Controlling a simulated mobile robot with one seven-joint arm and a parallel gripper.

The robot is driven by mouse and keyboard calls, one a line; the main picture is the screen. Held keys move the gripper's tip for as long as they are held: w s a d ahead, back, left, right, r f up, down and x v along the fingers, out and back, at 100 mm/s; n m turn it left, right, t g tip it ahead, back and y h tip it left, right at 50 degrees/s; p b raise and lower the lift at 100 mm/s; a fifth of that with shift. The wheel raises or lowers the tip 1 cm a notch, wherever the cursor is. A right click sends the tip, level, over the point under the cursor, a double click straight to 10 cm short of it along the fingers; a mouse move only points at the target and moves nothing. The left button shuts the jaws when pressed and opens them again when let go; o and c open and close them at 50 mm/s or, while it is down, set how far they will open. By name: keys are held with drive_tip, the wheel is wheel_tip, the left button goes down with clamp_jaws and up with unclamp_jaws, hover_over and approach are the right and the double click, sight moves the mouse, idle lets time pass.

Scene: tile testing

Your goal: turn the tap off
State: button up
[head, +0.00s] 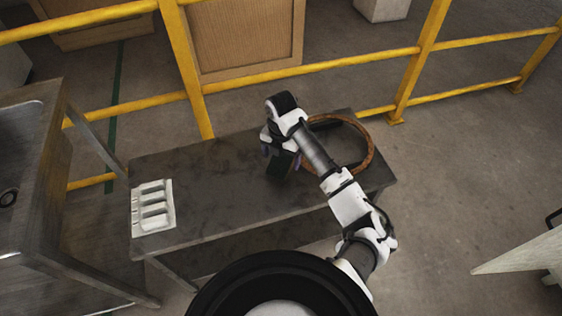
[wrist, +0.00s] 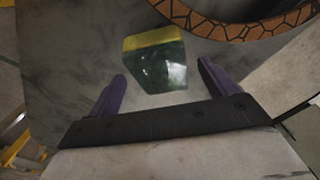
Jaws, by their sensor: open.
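No tap can be made out in either view. A metal sink unit (head: 40,175) stands at the left edge of the head view, cut off by the frame, with a dark round drain-like part (head: 8,198) in it. My gripper (head: 282,155) is over the middle of the dark table, well to the right of the sink unit. In the wrist view my gripper (wrist: 162,74) has its purple fingers spread apart. A dark green block with a yellow side (wrist: 155,66) shows beyond and between the fingertips; nothing is gripped.
The dark table (head: 225,165) carries a white compartmented tray (head: 153,208) at its left end and a brown patterned ring-shaped object (head: 368,150) at its right. Yellow railings (head: 310,68) run behind it. Open floor (head: 450,170) lies to the right. A pale panel (head: 525,255) juts in at the lower right.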

sight(281, 160)
drive_tip(key=shift+f, duration=1.15)
drive_tip(key=c, duration=1.1)
drive_tip(key=shift+r, duration=0.15)
drive_tip(key=shift+c, duration=0.2)
wheel_tip(281, 160, up, 20)
drive_tip(key=shift+b, duration=0.35)
